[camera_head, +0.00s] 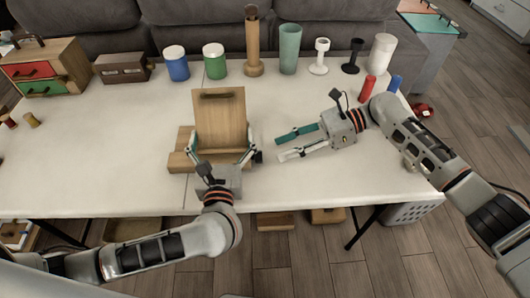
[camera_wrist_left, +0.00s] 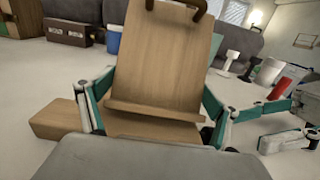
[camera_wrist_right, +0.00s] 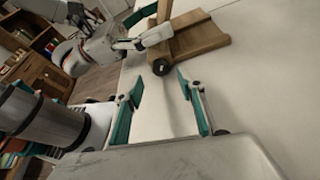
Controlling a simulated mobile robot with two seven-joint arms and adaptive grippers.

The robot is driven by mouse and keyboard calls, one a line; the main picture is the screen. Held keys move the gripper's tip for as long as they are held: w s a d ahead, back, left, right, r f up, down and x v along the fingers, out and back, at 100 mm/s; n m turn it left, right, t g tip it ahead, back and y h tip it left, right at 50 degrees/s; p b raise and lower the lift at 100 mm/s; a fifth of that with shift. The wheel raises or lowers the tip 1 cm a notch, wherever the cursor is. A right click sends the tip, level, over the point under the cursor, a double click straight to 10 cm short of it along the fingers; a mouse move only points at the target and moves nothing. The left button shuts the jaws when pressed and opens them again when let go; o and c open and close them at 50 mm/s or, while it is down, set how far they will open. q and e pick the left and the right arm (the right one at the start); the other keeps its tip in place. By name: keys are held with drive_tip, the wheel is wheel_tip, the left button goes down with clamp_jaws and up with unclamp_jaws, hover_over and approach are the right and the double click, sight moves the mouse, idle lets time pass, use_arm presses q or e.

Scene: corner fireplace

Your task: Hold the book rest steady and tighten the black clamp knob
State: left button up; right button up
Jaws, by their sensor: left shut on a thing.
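The wooden book rest (camera_head: 220,118) stands on the white table, its back panel tilted and a ledge across its lower front. My left gripper (camera_head: 222,155) is shut on it, one finger on each side; the left wrist view shows the panel (camera_wrist_left: 165,60) between the fingers. The black clamp knob (camera_head: 258,156) is on the book rest's right side, low down. In the right wrist view the knob (camera_wrist_right: 160,67) lies just beyond the fingertips. My right gripper (camera_head: 298,142) is open and empty, right of the knob, pointing at it and apart from it.
Blue jar (camera_head: 176,63), green jar (camera_head: 214,61), tall wooden holder (camera_head: 253,45), green tumbler (camera_head: 290,48) and several other items line the table's back. A red cylinder (camera_head: 367,89) stands near my right arm. A small drawer cabinet (camera_head: 45,68) is at far left. The table's front right is clear.

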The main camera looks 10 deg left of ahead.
sight(265, 161)
drive_tip(key=shift+x, duration=3.1)
drive_tip(key=c, duration=1.1)
